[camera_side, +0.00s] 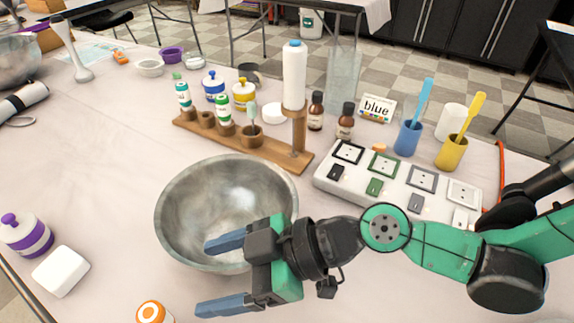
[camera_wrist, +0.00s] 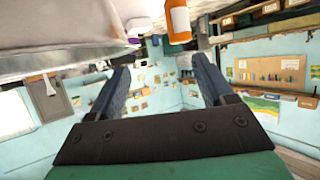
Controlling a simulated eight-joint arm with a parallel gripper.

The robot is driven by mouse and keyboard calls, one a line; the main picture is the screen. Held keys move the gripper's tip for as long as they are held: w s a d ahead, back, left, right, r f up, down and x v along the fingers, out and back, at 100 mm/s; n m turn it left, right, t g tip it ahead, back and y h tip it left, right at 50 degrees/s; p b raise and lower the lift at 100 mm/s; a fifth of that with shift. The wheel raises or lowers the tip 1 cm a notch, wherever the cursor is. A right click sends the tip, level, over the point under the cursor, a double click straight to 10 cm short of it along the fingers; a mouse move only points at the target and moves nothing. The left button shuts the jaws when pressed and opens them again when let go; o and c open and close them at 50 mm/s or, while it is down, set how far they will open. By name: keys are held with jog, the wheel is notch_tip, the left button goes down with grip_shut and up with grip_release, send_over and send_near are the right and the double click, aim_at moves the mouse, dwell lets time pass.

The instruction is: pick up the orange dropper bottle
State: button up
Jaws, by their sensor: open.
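The orange dropper bottle (camera_side: 154,313) shows at the bottom edge of the side view, cut off by the frame, so only its white and orange top is visible. In the wrist view an orange bottle with a white band (camera_wrist: 178,20) shows at the top, beyond the fingertips and slightly right of centre. My gripper (camera_side: 205,277) is open and empty, with its blue fingers pointing left in the side view. It is up and to the right of the bottle in that picture and apart from it. In the wrist view my gripper (camera_wrist: 160,66) has nothing between its fingers.
A large metal bowl (camera_side: 225,195) stands behind my gripper, partly hidden by one finger. A white block (camera_side: 61,271) and a purple-lidded jar (camera_side: 24,235) stand at left. A wooden rack (camera_side: 240,145) with small bottles and a white socket board (camera_side: 400,182) stand farther back.

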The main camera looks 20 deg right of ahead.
aim_at(161, 311)
jog(key=shift+n+g+y, duration=0.3)
jog(key=shift+n, duration=0.2)
jog(key=shift+s+a+f, duration=0.2)
jog(key=shift+a+f, duration=0.3)
jog(key=shift+a, duration=0.65)
jog(key=shift+s+a+f, duration=0.25)
jog(key=shift+a+f, duration=0.2)
jog(key=shift+a, duration=0.65)
jog(key=shift+s+a+f, duration=0.2)
jog(key=shift+a+f, duration=0.3)
jog(key=shift+a, duration=0.65)
grip_shut()
